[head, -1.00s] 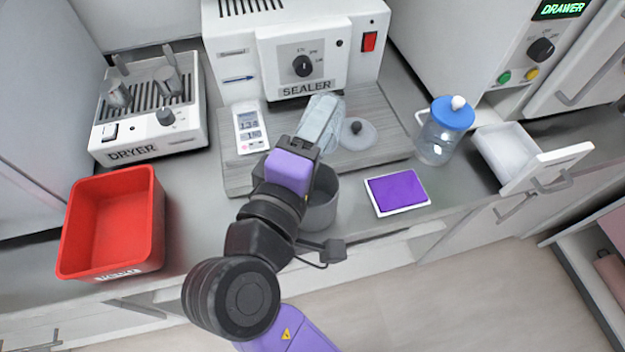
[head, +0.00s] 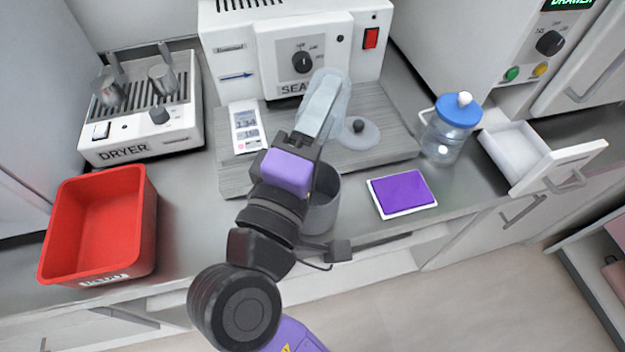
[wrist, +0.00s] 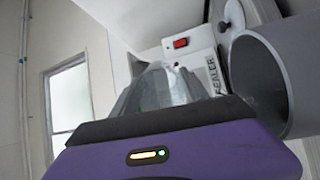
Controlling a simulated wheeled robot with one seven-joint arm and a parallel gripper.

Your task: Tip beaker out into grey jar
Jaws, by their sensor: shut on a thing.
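A clear, pale beaker (head: 334,92) is held in my gripper (head: 311,138), which is shut on it. The beaker points away toward the sealer, above the wooden board; whether anything is in it I cannot tell. It also shows in the wrist view (wrist: 160,88), just beyond the purple gripper body. The grey jar (head: 324,207) stands open at the board's front edge, partly hidden behind my gripper and wrist. In the wrist view the grey jar (wrist: 284,85) shows its round open mouth close to the right of the beaker. The jar's inside is mostly hidden in the head view.
A translucent lid with a dark knob (head: 359,128) lies on the board (head: 390,140). The sealer (head: 235,60) stands behind. The dryer (head: 120,151) and red bin (head: 147,225) are left. A purple pad (head: 402,191), blue-lidded jar (head: 445,148) and open drawer (head: 560,165) are right.

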